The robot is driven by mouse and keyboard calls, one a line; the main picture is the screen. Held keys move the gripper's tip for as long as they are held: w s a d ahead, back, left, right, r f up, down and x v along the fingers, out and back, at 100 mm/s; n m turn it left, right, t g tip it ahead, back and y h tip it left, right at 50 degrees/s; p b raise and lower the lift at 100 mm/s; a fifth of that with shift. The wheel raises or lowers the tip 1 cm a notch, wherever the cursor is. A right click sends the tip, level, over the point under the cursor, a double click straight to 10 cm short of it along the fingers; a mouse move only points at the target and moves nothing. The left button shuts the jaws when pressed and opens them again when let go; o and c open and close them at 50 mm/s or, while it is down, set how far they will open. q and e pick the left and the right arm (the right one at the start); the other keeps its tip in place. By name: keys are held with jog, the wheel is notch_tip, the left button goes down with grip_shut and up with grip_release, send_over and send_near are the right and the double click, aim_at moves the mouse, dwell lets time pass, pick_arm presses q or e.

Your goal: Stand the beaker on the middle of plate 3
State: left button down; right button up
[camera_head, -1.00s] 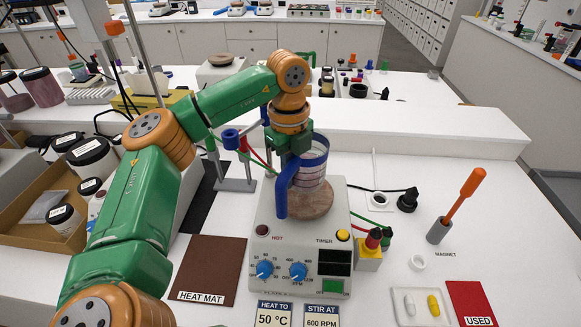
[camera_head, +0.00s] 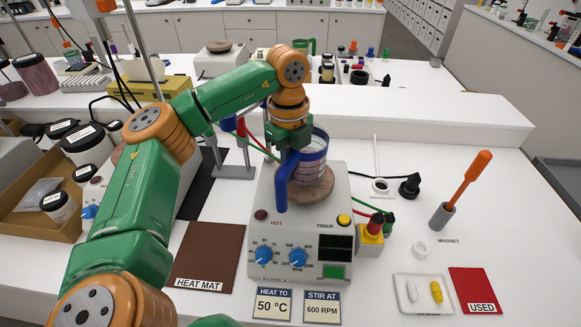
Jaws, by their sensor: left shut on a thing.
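The beaker (camera_head: 313,168) is clear, with a blue rim, a blue handle-like part on its left and faint pinkish markings. It is upright over the round brown top (camera_head: 318,196) of a white hot plate (camera_head: 342,215) in the middle of the view. I cannot tell whether its base touches that top. My left gripper (camera_head: 284,148) is shut on the beaker at its upper left side, and the fingertips are partly hidden. The plate's name label at its lower front is too small and covered to read. My right gripper is not in view.
Another hot plate (camera_head: 221,62) stands at the back; one at left is mostly behind my arm.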

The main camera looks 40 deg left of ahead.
pick_arm(q)
jog(key=shift+f, duration=0.3)
jog(key=c, duration=0.9)
grip_release()
jog(key=shift+c, duration=0.2)
notch_tip(320, 180, up, 7)
jog(key=shift+r, duration=0.15)
